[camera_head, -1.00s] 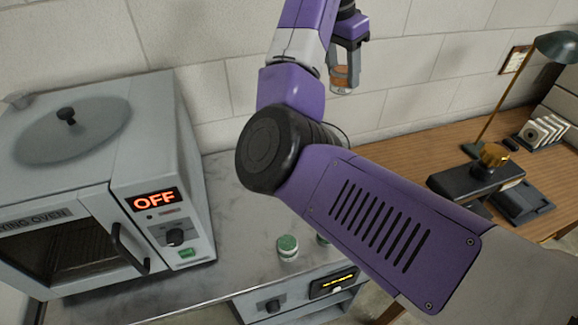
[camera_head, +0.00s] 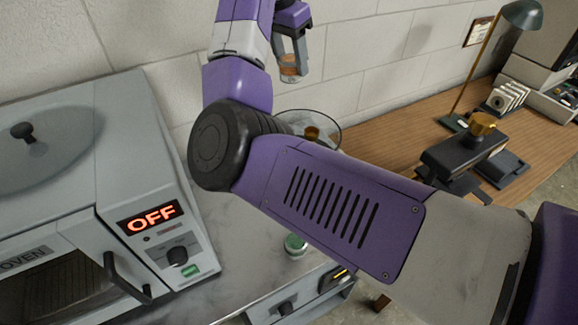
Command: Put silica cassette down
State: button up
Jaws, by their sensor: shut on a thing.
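My gripper (camera_head: 289,62) is at the top middle of the head view, raised in front of the white block wall. It is shut on a small cylinder with an orange-brown middle and a pale lower end, which I take to be the silica cassette (camera_head: 289,70). The cassette hangs in the air above the bench area, apart from any surface. The gripper's fingers partly cover it.
A grey drying oven (camera_head: 150,150) with a lit OFF display stands at left on the grey bench (camera_head: 215,270). A green-topped jar (camera_head: 295,245) stands near the bench's front. A glass dish (camera_head: 325,125) is partly behind my arm. A wooden desk (camera_head: 395,110) holds a black press-like device (camera_head: 465,155) and a lamp (camera_head: 522,15).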

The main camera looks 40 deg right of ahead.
notch_tip(320, 180, down, 27)
jog(key=b, duration=0.4)
jog(key=shift+b, duration=0.35)
jog(key=shift+f, duration=0.1)
jog(key=shift+f, duration=0.25)
jog(key=o, duration=1.4)
jog(key=shift+r, duration=0.1)
jog(key=shift+r, duration=0.3)
jog(key=b+v, duration=0.1)
jog(key=v, duration=1)
jog(key=shift+r+b, duration=0.3)
jog(key=shift+r, duration=0.1)
